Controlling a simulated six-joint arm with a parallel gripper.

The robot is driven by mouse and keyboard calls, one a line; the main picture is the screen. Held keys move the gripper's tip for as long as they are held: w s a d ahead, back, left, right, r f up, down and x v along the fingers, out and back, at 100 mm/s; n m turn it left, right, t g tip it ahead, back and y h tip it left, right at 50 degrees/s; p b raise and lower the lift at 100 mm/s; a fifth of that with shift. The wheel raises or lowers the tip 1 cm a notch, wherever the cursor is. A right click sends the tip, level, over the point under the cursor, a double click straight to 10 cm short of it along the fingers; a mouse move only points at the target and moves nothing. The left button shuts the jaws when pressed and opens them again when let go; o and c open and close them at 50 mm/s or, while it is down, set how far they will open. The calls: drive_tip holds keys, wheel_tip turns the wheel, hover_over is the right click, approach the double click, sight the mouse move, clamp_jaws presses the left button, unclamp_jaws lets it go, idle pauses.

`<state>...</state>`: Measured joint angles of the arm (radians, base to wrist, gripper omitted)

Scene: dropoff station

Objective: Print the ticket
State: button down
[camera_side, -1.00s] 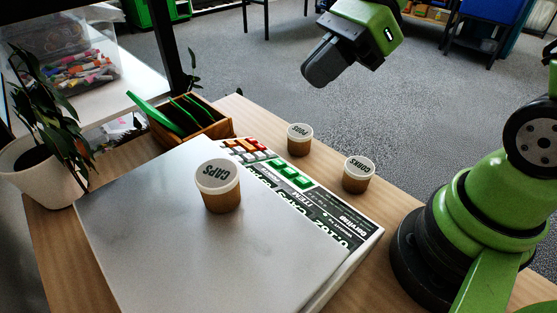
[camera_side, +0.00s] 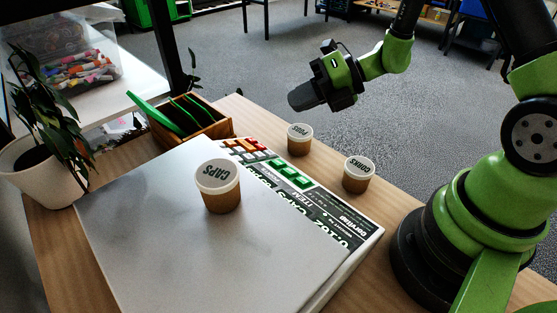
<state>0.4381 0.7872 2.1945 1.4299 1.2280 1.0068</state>
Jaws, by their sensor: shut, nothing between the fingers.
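A scale with a wide grey metal plate (camera_side: 150,230) lies on the wooden table. Its key panel (camera_side: 285,178) runs along the far right side, with green, red, orange and pale keys and large printed lettering. A tub with a white lid marked CAPS (camera_side: 219,187) stands upright on the plate. My gripper (camera_side: 292,101) is shut and empty. In the picture it shows above and beyond the key panel, apart from the scale and the tubs. No ticket can be made out.
Two more lidded tubs, one marked PEGS (camera_side: 299,140) and one marked CORKS (camera_side: 358,175), stand right of the key panel. A wooden box (camera_side: 209,120) with green dividers stands behind the scale. A potted plant (camera_side: 48,175) is at left. Table space is bare near the PEGS tub.

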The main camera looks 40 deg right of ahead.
sight(278, 164)
drive_tip(key=shift+a+f, duration=0.6)
drive_tip(key=shift+f, duration=0.75)
drive_tip(key=shift+a+f, duration=0.6)
drive_tip(key=shift+f, duration=0.7)
drive_tip(key=shift+a+f, duration=0.6)
drive_tip(key=shift+f, duration=0.75)
drive_tip(key=shift+a+f, duration=0.15)
drive_tip(key=shift+f, duration=0.25)
drive_tip(key=shift+a+f, duration=0.2)
drive_tip(key=shift+f, duration=0.15)
drive_tip(key=shift+d+r, duration=0.35)
drive_tip(key=shift+r, duration=0.4)
drive_tip(key=shift+r, duration=0.1)
